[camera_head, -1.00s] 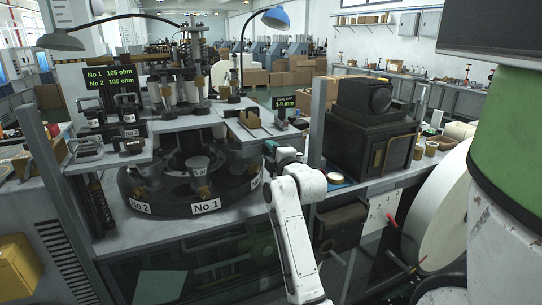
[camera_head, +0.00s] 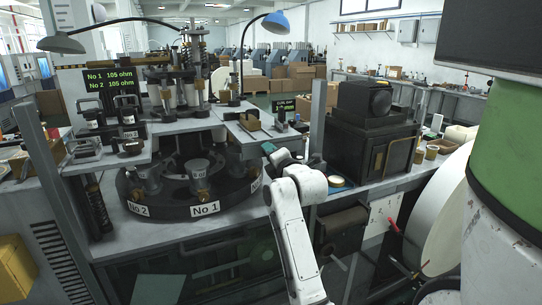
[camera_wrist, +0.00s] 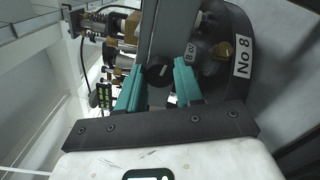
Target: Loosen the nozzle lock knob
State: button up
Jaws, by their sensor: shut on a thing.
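A round black knob (camera_wrist: 158,74) with a pale line mark sits on a grey upright bar in the wrist view. I take it to be the nozzle lock knob. My gripper (camera_wrist: 159,76) has its two teal fingers around the knob, one on each side, closed on it. In the head view my gripper (camera_head: 268,149) is at the right side of the turntable machine, below the small shelf. The knob is hidden there.
The dark turntable (camera_head: 160,206) with numbered cups lies to the left of my gripper. A shelf (camera_head: 252,130) is just above it. A grey post (camera_head: 318,120) and a black boxy machine (camera_head: 372,130) stand close on the right. A small display (camera_head: 283,107) stands behind.

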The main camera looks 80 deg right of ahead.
jog(key=shift+w+f, duration=0.1)
jog(key=o, duration=1)
jog(key=shift+o, duration=0.2)
jog(key=b+v, duration=0.1)
jog(key=v, duration=1)
jog(key=shift+b, duration=0.4)
